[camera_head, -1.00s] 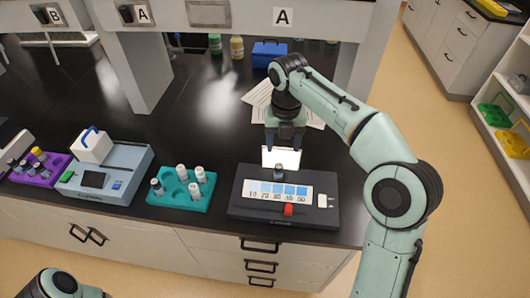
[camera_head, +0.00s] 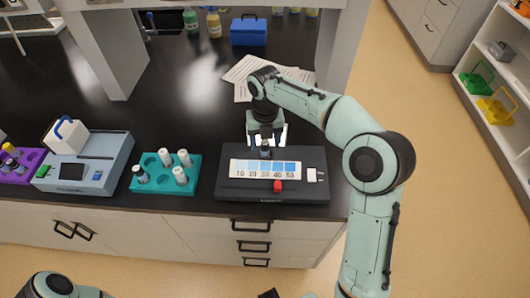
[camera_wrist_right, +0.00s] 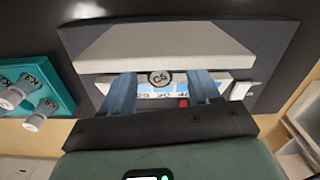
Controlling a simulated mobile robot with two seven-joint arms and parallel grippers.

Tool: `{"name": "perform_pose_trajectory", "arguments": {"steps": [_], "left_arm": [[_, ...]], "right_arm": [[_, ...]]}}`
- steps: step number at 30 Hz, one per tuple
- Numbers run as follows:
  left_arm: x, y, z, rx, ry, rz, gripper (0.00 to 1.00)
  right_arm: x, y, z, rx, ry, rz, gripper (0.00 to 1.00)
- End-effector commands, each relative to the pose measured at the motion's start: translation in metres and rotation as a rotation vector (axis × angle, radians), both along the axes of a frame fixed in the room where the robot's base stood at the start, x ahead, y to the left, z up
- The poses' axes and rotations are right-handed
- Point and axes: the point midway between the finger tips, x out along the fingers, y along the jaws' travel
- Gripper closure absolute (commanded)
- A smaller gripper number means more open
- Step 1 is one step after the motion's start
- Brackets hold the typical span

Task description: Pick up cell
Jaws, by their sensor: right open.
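The cell (camera_head: 265,148) is a small dark vial with a grey cap, standing upright at the back of the dark comparator device (camera_head: 228,188). In the right wrist view its round cap (camera_wrist_right: 160,78) is marked "C2". My right gripper (camera_head: 265,140) is over it, pointing down and open. In the right wrist view the two blue-grey fingers (camera_wrist_right: 160,88) lie on either side of the cap, with a gap on both sides. The gripper partly hides the cell and a white plate (camera_head: 284,134) behind it. My left gripper is not in view.
The device has a blue colour strip (camera_head: 265,167) and a red slider (camera_head: 278,186). A teal rack (camera_head: 155,187) with several vials stands to its left, then a blue-grey instrument (camera_head: 105,155) and a purple rack (camera_head: 30,159). Papers (camera_head: 240,70) and a blue box (camera_head: 249,32) lie behind.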

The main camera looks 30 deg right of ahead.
Motion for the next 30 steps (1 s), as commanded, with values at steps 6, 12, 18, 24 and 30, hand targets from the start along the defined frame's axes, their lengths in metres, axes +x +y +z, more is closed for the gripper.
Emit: {"name": "perform_pose_trajectory", "arguments": {"steps": [6,12,18,24,30], "left_arm": [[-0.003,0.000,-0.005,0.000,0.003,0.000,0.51],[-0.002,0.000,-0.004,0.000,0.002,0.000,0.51],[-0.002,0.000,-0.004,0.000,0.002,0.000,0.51],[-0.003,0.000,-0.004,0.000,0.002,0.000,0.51],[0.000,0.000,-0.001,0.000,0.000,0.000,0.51]], "right_arm": [[-0.001,0.000,-0.018,0.000,0.000,-0.001,0.39],[0.000,0.000,-0.018,0.000,-0.001,-0.001,0.42],[-0.001,0.000,-0.017,0.000,-0.001,-0.001,0.93],[-0.001,0.000,-0.017,0.001,-0.001,-0.001,0.93],[0.000,0.000,-0.005,0.000,-0.003,0.000,0.93]]}}
